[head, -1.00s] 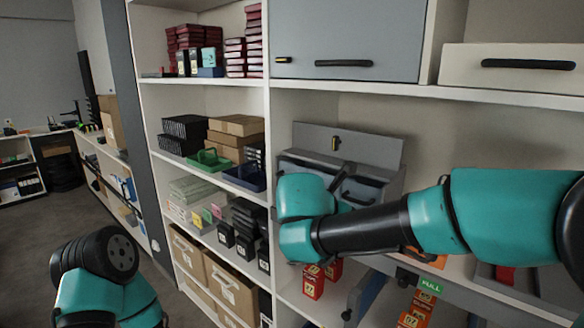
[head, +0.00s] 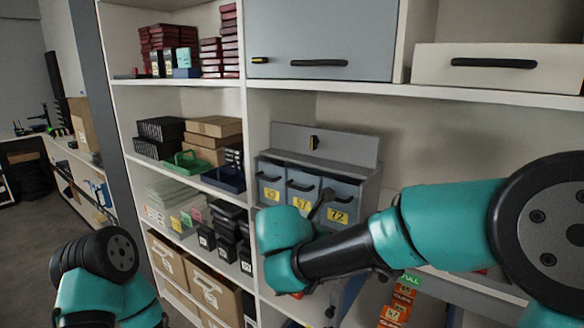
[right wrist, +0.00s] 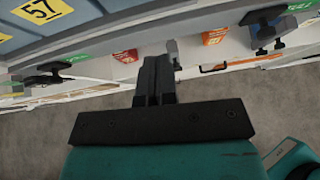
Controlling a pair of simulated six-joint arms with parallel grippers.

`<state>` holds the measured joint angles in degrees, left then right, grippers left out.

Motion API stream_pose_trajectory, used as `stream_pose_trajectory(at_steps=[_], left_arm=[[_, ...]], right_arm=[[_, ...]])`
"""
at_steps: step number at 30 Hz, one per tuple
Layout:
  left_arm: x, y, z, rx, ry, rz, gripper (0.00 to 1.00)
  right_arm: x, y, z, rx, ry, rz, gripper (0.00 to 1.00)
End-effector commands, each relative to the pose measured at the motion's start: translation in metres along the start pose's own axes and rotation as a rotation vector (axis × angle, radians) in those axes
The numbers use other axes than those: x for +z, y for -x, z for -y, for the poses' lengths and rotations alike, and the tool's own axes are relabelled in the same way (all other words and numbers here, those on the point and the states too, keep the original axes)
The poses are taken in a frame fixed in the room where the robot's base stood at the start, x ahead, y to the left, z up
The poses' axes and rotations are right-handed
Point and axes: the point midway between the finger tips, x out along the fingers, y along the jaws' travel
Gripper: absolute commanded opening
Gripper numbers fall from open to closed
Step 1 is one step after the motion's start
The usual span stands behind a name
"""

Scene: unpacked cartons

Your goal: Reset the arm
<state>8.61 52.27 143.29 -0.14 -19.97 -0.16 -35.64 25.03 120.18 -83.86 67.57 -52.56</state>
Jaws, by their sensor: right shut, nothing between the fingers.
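My right arm (head: 350,245) reaches in from the right in the head view, its teal wrist in front of the shelving, below and partly over a grey drawer unit (head: 320,145). My right gripper (right wrist: 155,75) shows in the right wrist view with its dark fingers together and nothing between them. It points toward the shelf edge, with grey floor below. My left arm (head: 100,275) is folded at the lower left; its gripper is out of frame.
The drawer unit has several blue-grey fronts with yellow labels (head: 338,215). A grey cabinet door (head: 320,35) and a cream drawer (head: 500,65) are above. Floor is open at left.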

Motion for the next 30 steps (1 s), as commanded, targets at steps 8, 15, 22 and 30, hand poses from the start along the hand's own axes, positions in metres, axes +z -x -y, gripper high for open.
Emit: stream_pose_trajectory(at_steps=[8, 15, 22, 30], left_arm=[[0.0, 0.0, 0.0, 0.0, 0.0, 0.0, 0.59], [0.0, 0.0, 0.0, 0.0, 0.0, 0.0, 0.59], [0.0, 0.0, 0.0, 0.0, 0.0, 0.0, 0.59], [0.0, 0.0, 0.0, 0.0, 0.0, 0.0, 0.59]], right_arm=[[-0.115, -0.094, 0.044, -0.158, -0.236, -0.415, 0.0], [-0.223, -0.146, 0.099, -0.397, -0.616, -0.764, 0.0], [-0.318, -0.174, 0.157, -0.738, -1.168, -0.998, 0.0], [-0.394, -0.197, 0.227, -1.163, -1.926, -0.956, 0.0]])
